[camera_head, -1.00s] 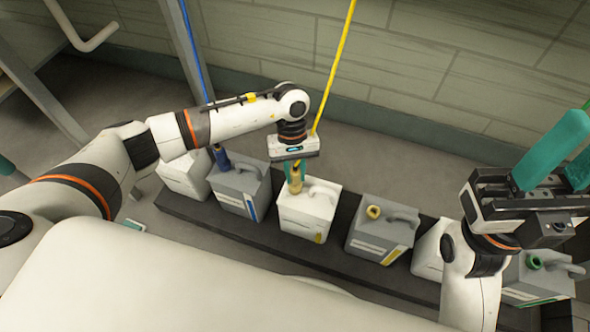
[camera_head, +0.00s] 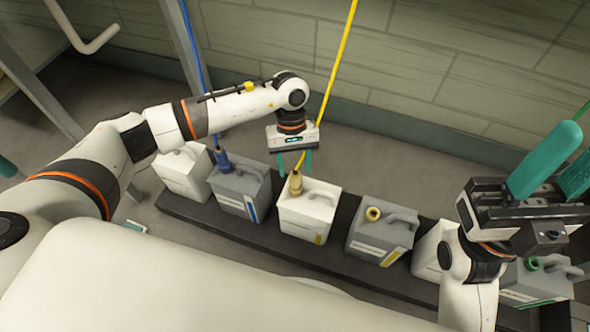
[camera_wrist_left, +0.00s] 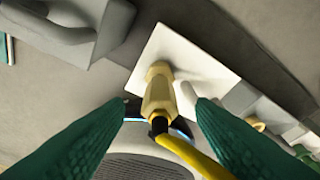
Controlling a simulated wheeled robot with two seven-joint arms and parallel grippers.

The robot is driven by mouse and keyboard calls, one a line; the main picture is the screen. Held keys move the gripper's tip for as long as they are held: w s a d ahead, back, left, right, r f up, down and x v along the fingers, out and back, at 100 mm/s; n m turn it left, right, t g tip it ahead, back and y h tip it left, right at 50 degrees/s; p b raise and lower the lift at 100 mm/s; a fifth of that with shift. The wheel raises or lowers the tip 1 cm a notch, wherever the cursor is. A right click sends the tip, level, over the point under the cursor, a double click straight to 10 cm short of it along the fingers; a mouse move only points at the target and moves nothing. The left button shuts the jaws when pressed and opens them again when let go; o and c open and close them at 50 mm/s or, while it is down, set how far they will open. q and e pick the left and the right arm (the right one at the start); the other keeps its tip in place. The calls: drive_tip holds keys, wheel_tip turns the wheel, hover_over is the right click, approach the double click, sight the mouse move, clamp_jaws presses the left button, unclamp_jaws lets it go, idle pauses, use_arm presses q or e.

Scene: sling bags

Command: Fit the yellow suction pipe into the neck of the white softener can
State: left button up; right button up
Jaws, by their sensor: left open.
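The white softener can (camera_head: 307,212) with a yellow label stands on the dark platform in the middle of the head view. The yellow suction pipe's fitting (camera_head: 295,186) stands upright at the can's neck and appears seated in it; how deep I cannot tell. My left gripper (camera_head: 295,164) is open just above and behind the fitting. In the left wrist view the fitting (camera_wrist_left: 159,98) lies between the two spread teal fingers, with gaps on both sides. The can's top (camera_wrist_left: 190,55) shows beneath it. My right gripper (camera_head: 560,165) is open and empty at the far right.
Grey cans flank the white one: one with a blue pipe fitting (camera_head: 238,192), one with a bare yellow neck (camera_head: 380,235). More cans stand at both ends of the platform (camera_head: 170,205). The yellow hose (camera_head: 337,62) runs up past my left wrist.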

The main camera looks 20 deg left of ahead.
use_arm(q)
drive_tip(key=p+v, duration=0.2)
drive_tip(key=v, duration=0.6)
drive_tip(key=shift+r, duration=0.15)
